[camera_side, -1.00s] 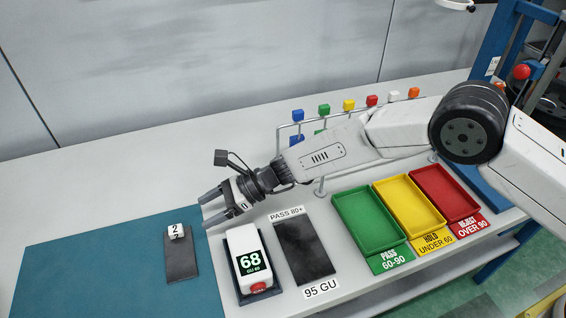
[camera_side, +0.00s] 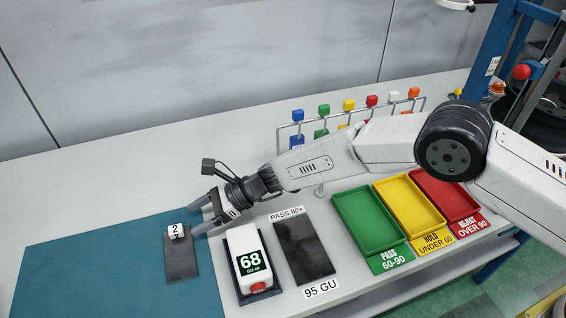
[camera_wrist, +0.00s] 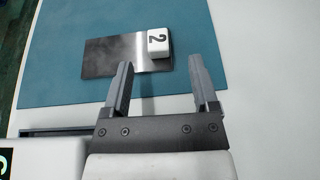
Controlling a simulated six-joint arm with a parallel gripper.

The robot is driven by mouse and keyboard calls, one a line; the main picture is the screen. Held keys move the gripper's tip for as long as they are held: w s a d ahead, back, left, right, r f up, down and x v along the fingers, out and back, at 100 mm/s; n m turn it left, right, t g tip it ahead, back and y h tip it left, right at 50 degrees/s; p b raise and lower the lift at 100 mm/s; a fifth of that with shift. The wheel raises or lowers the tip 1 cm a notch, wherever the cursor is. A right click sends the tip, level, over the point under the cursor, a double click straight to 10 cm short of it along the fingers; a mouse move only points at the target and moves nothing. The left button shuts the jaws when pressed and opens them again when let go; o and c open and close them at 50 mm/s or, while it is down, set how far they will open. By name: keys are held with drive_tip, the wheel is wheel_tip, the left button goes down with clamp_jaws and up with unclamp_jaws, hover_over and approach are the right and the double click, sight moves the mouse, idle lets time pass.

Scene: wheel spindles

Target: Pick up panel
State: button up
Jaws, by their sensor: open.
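The panel (camera_side: 181,262) is a flat dark grey plate lying on the blue mat (camera_side: 90,268), with a white cube marked 2 (camera_side: 175,231) on its far end. In the wrist view the panel (camera_wrist: 112,55) lies ahead of the fingertips, with the cube (camera_wrist: 158,42) at its right end. My gripper (camera_side: 200,216) is open and empty, just right of the cube in the side view. In the wrist view my gripper (camera_wrist: 160,70) has its two fingers spread, pointing at the panel's cube end. How high the fingertips are above the mat is hard to tell.
A rack with coloured cubes (camera_side: 349,105) stands behind. The mat's left side is clear.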

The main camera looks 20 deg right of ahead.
sight(178, 229)
drive_tip(key=shift+x, duration=2.55)
drive_tip(key=shift+s, duration=0.15)
clamp_jaws()
